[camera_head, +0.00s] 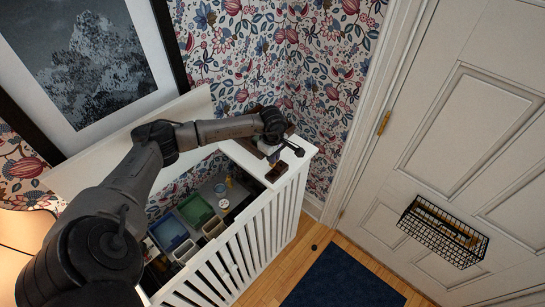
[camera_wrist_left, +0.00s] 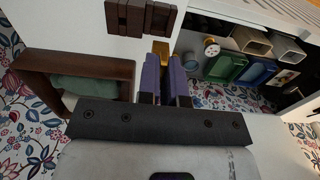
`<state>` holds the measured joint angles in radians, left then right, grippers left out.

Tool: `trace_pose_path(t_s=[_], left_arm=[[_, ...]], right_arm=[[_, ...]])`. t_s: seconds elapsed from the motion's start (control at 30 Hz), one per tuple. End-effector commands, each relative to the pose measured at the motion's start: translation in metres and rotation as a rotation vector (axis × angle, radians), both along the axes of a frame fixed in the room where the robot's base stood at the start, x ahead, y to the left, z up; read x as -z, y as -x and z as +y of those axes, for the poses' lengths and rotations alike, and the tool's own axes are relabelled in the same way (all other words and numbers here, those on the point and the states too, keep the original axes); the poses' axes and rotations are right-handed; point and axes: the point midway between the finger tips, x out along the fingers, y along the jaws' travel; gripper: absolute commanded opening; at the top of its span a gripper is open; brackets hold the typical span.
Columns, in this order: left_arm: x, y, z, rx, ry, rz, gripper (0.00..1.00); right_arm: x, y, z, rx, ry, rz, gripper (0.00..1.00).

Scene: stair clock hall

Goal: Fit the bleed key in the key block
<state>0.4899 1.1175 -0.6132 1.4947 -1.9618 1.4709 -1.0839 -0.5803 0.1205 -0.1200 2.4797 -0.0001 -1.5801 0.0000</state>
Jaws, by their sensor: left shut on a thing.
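My left gripper (camera_head: 286,151) is over the right end of the white cabinet top. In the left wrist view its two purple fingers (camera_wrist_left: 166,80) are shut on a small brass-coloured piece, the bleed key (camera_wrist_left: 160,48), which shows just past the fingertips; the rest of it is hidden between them. The key block (camera_wrist_left: 140,17) is dark brown with slots or grooves and lies on the white top just beyond the key. They look apart, though the height gap is unclear. The block also shows in the head view (camera_head: 276,171), just below the gripper. My right gripper is out of view.
A brown wooden box (camera_wrist_left: 75,64) with something green inside stands on the white top (camera_head: 296,172), beside the gripper. Lower, behind the slatted front, are a green tray (camera_head: 194,210), a blue tray (camera_head: 168,233) and small containers. A wire basket (camera_head: 443,232) hangs on the door.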

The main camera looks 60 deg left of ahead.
Motion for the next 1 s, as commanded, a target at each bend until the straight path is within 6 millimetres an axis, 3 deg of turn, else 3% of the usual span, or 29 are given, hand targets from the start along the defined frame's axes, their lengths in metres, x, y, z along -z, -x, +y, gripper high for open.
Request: trace_pose_path(t_s=[0.7,1.0], left_arm=[[0.046,0.0,0.0,0.0,-0.001,-0.002,0.0],[0.049,0.0,0.0,0.0,-0.001,-0.002,0.0]], right_arm=[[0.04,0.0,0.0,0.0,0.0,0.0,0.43],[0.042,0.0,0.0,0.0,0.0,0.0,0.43]])
